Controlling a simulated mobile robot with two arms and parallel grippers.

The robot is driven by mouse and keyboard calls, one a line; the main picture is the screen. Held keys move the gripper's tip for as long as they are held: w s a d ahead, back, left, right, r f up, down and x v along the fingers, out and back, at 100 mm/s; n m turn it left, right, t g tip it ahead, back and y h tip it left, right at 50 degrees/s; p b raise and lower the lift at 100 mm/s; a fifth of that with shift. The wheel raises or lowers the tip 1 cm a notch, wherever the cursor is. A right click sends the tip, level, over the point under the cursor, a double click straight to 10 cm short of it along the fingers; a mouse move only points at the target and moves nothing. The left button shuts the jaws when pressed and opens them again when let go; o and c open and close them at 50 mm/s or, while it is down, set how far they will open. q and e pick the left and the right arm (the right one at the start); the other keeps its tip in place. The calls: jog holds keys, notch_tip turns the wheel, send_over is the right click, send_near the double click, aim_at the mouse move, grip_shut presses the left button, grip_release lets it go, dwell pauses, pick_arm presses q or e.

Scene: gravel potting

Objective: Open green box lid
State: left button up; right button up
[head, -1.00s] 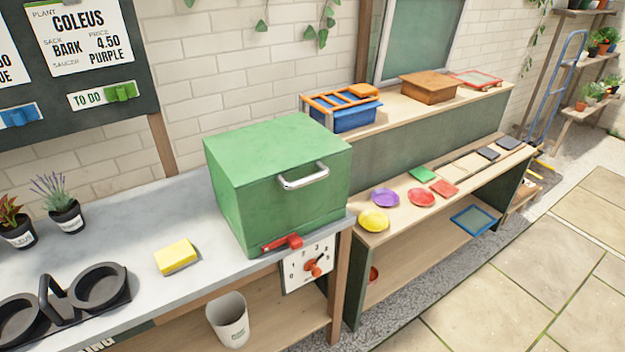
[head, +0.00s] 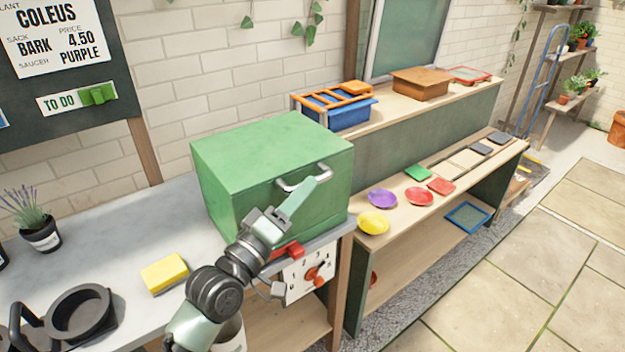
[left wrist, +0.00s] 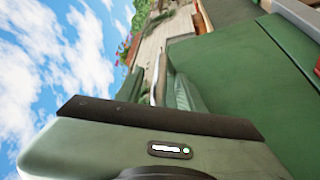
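The green box (head: 245,175) stands on the grey bench top with its lid (head: 265,143) down. A silver bar handle (head: 300,180) is on its front, and a red latch (head: 288,250) sits at its lower front edge. My left gripper (head: 322,176) reaches up in front of the box, its tips at the handle and covering part of it. In the left wrist view the fingers (left wrist: 160,92) look apart, with the silver handle (left wrist: 160,72) showing between them; contact is unclear. My right gripper is not in view.
A yellow sponge (head: 164,272) and a black holder (head: 80,312) lie on the bench left of my arm. A dial panel (head: 310,272) hangs below the box. Coloured saucers, such as the yellow one (head: 373,223), stand on the shelf to the right.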

pick_arm(q)
jog(key=shift+x, duration=1.95)
jog(key=shift+f, duration=0.1)
grip_shut()
